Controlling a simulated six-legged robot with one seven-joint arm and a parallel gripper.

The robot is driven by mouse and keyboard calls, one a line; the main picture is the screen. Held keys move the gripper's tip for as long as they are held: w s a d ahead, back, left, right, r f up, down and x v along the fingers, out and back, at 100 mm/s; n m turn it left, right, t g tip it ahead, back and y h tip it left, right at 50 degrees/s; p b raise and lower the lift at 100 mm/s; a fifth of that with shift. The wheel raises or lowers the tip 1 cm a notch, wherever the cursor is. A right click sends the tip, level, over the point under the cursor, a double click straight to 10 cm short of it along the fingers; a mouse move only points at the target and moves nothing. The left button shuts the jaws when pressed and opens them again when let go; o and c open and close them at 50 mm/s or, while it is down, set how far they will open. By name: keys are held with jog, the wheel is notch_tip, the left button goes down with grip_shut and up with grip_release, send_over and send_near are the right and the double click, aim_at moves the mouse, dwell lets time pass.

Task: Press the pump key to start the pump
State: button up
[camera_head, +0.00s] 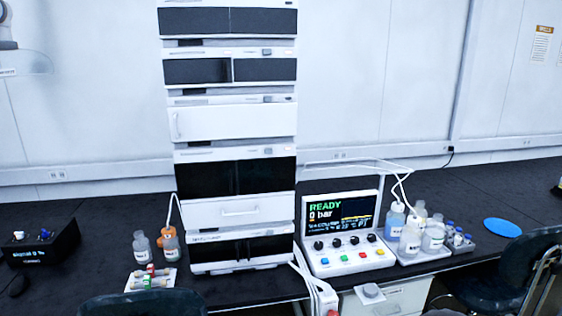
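The white control console (349,268) stands on the black bench, right of the tall instrument stack. Its display (340,212) reads READY and 0 bar, with smaller text below that I cannot read fully. A row of black knobs (336,243) runs below the display. The key labels are too small to read, so I cannot tell which is the pump key. My gripper is not in view.
The instrument stack (235,122) rises left of the console. A tray of bottles (424,256) with tubing stands close on the console's right. Bottles (142,245) and a vial rack (150,281) stand left of the stack. Dark chairs (508,262) stand at the front edge.

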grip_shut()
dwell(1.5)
